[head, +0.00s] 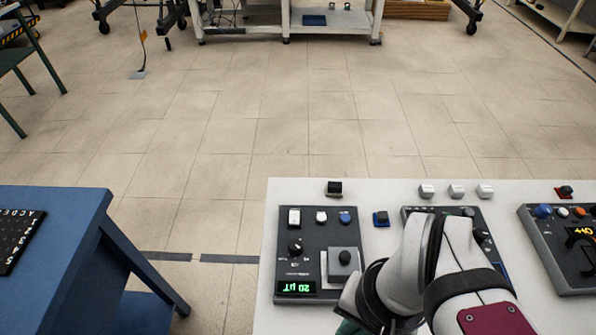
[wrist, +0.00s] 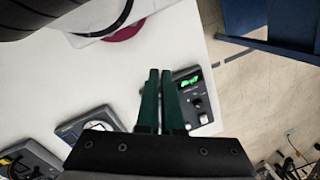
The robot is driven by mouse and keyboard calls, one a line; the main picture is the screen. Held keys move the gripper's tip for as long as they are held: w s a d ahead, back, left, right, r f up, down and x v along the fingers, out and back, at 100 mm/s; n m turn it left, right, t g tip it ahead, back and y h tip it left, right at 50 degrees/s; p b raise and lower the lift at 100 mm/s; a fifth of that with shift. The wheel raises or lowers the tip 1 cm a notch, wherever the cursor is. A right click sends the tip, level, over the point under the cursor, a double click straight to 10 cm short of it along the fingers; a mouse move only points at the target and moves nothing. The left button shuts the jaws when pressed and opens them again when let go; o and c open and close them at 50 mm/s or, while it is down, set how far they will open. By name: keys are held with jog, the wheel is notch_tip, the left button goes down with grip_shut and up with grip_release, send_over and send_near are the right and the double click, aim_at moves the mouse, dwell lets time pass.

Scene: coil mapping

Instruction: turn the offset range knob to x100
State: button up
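A dark control panel (head: 285,268) with a green display (head: 296,287) reading 20 µT, upside down in the head view, lies on the white table. A black rotary knob (head: 295,247) sits on it with small markings too small to read; I cannot tell which range it points to. My arm mostly hides the gripper in the head view.
A second panel (head: 411,219) is partly behind my arm, and a third (head: 541,250) is at the right. A blue table (head: 60,220) stands left across a floor gap.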

aim_at(296, 245)
jog(key=o, duration=0.5)
jog(key=w+n, duration=0.2)
jog(key=w+r+n, duration=0.1)
jog(key=w+n, duration=0.3)
jog(key=w, duration=0.1)
jog(key=shift+a+r, duration=0.2)
jog(key=shift+a, duration=0.2)
jog(key=shift+c, duration=0.2)
jog(key=shift+o, duration=1.3)
jog(key=w+a+n+h, duration=0.1)
jog(key=w+n, duration=0.4)
jog(key=w, duration=0.1)
jog(key=shift+a+f, duration=0.15)
jog(key=shift+a, duration=0.25)
jog(key=shift+o, duration=1.4)
jog(key=w+a+f+n, duration=0.3)
jog(key=w+a+n, duration=0.2)
jog(key=w+n, duration=0.4)
jog(key=shift+w+f+h, duration=0.25)
jog(key=shift+w+h, duration=0.1)
jog(key=shift+h, duration=0.05)
jog(key=shift+n, duration=0.3)
notch_tip(296, 245, down, 15)
jog(key=shift+w+r, duration=0.1)
jog(key=shift+w, duration=0.05)
jog(key=shift+f, duration=0.55)
jog(key=shift+c, duration=0.3)
grip_shut()
